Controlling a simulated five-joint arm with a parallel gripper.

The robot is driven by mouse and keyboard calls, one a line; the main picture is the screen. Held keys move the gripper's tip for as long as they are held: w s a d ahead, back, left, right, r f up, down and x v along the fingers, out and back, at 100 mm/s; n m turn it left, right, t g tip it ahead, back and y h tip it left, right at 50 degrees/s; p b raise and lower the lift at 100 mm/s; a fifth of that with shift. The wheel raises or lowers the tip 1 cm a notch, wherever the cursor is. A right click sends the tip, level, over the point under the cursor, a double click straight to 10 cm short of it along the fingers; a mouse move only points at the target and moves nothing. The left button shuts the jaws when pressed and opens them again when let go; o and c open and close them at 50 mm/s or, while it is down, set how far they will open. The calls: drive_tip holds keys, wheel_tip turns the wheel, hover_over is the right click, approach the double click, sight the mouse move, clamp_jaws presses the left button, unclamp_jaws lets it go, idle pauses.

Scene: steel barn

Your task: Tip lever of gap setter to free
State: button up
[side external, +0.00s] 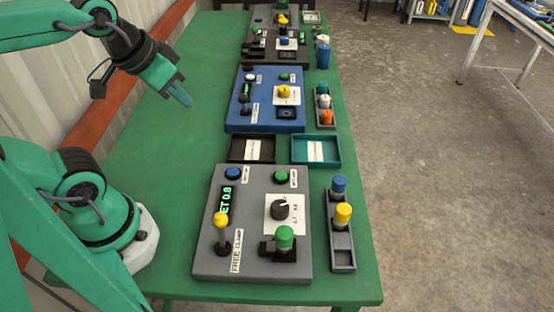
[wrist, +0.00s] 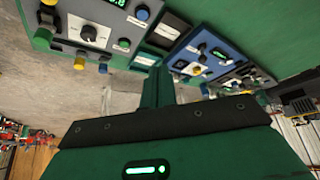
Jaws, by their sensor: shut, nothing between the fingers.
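The gap setter is the near grey panel (side external: 210,262) on the green bench, with a lit green display (side external: 226,203) partly reading "ET 0.8". Its lever has a yellow ball knob (side external: 221,219) and stands beside a label (side external: 237,251) reading "FREE CLAMP". The knob shows above the lever's base, toward the CLAMP end; its exact tilt is hard to tell. My gripper (side external: 185,101) is shut and empty, raised above the bench's left part, well away from the lever. In the wrist view my shut fingers (wrist: 157,86) point toward the panels, and the grey panel (wrist: 72,12) is at upper left.
The panel also has a black dial (side external: 281,209), a green-capped part (side external: 285,237) and two buttons. A tray with blue and yellow pegs (side external: 342,262) lies to its right. Beyond are two shallow trays (side external: 316,150), a blue panel (side external: 265,120) and a dark panel. The bench's left strip is clear.

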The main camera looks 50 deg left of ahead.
drive_tip(key=o, duration=0.7)
drive_tip(key=shift+d, duration=0.1)
drive_tip(key=o, duration=0.3)
drive_tip(key=shift+w+d+f+m, duration=0.1)
drive_tip(key=shift+d+f+m, duration=0.05)
drive_tip(key=shift+d+m, duration=0.15)
drive_tip(key=m+g, duration=0.6)
drive_tip(key=m, duration=0.9)
hover_over(220, 216)
drive_tip(key=f, duration=0.9)
drive_tip(key=shift+w+a+f, duration=0.1)
drive_tip(key=shift+w+f, duration=0.05)
drive_tip(key=shift+w, duration=0.25)
drive_tip(key=shift+f+y, duration=0.2)
drive_tip(key=shift+y, duration=0.1)
drive_tip(key=shift+s+f, duration=0.2)
drive_tip(key=shift+f, duration=1.65)
drive_tip(key=shift+s+f, duration=0.2)
drive_tip(key=shift+f, duration=1.65)
clamp_jaws()
